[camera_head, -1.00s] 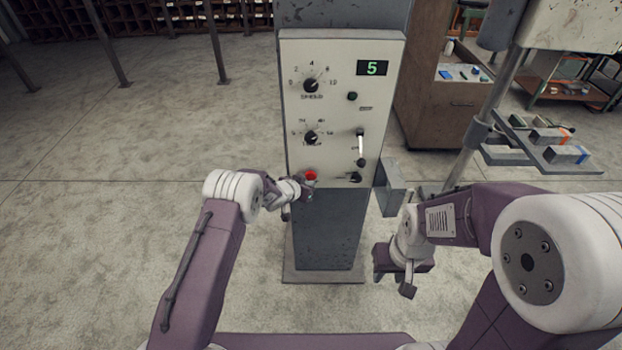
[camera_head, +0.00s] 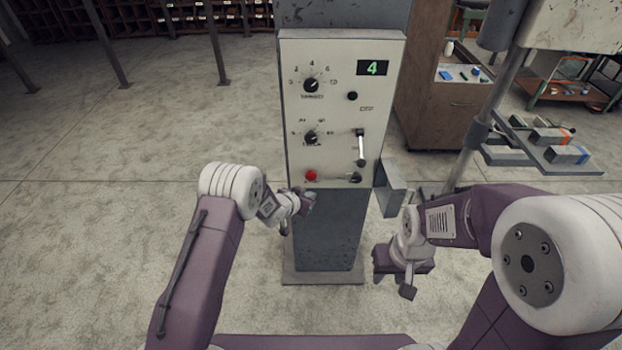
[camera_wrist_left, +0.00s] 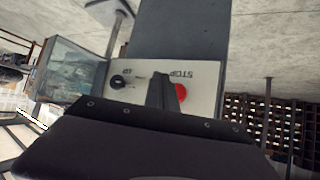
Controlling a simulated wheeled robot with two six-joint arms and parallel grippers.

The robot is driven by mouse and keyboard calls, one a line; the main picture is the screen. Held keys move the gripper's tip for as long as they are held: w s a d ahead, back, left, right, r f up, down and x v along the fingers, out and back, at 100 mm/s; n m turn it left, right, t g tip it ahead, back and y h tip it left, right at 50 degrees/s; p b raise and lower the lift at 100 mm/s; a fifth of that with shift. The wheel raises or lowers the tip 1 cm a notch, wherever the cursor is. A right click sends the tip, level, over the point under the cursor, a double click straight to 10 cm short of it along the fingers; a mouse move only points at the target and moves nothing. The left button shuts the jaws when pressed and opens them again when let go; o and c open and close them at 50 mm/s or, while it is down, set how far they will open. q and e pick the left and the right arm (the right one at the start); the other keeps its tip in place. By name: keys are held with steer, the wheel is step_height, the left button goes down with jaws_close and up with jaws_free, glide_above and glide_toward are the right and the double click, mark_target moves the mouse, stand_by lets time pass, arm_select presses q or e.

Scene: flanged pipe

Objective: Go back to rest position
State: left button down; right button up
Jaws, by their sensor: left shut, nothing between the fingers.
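My left gripper (camera_head: 308,199) is shut and empty, just below the control panel (camera_head: 340,115) and its red stop button (camera_head: 311,175). In the left wrist view, the shut fingers (camera_wrist_left: 162,92) show beside the red button (camera_wrist_left: 181,92), partly in front of it, with STOP lettering next to it. My right gripper (camera_head: 408,280) hangs low to the right of the panel's column; whether its fingers are open or shut is not clear. The green display (camera_head: 372,68) reads 4. The lever (camera_head: 360,147) on the panel points down.
The panel stands on a dark column with a base plate (camera_head: 322,277). A grey box (camera_head: 391,188) juts from its right side. A shelf with blocks (camera_head: 545,150) on a pole and a brown cabinet (camera_head: 440,105) stand at the right.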

arm_select(q)
steer(key=w+a+r+t+b, duration=0.1)
steer(key=w+a+r, duration=0.1)
steer(key=r, duration=0.3)
steer(key=w+a+r+t+b, duration=0.2)
steer(key=r, duration=0.4)
steer(key=s+a+r+n+y+b, duration=0.2)
steer(key=s+a+r+n+y, duration=0.1)
steer(key=s+a+r, duration=0.3)
steer(key=s+a+f+n+g, duration=0.1)
steer(key=s+a+f+g, duration=0.1)
steer(key=s, duration=0.8)
steer(key=s+a+f+n+g+y, duration=0.1)
steer(key=s+f+g, duration=0.4)
steer(key=s, duration=0.5)
steer(key=s+a+f+n+g+y, duration=0.1)
steer(key=s+a+f+g, duration=0.3)
steer(key=s, duration=0.7)
steer(key=shift+f+b, duration=0.35)
steer(key=shift+f, duration=0.15)
steer(key=shift+a, duration=0.1)
